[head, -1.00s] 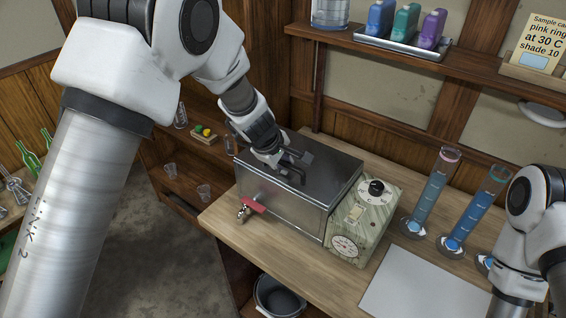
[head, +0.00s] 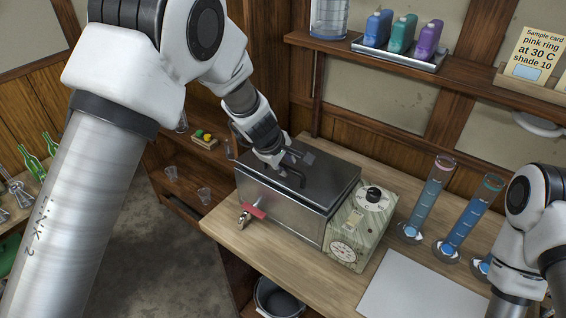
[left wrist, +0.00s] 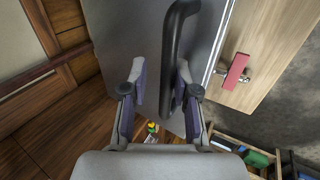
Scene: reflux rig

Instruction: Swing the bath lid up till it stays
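The bath is a metal box (head: 280,212) on the wooden bench, with a flat grey lid (head: 325,178) on top. The lid looks down or nearly so; I cannot tell whether a small gap shows at its front edge. A dark bar handle (head: 291,181) stands on the lid and also shows in the left wrist view (left wrist: 170,50). My left gripper (head: 290,165) is at the handle, its fingers (left wrist: 161,82) apart on either side of it. The handle lies close to the right-hand finger, with a gap to the other. My right gripper is out of view; only its arm shows.
A red-handled tap (head: 254,211) sticks out of the bath's front. A control box with dials (head: 358,228) stands right beside the bath. Blue-filled cylinders (head: 428,200) and a white sheet (head: 415,288) are further right. A shelf (head: 400,62) runs behind. A bucket (head: 278,297) is below.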

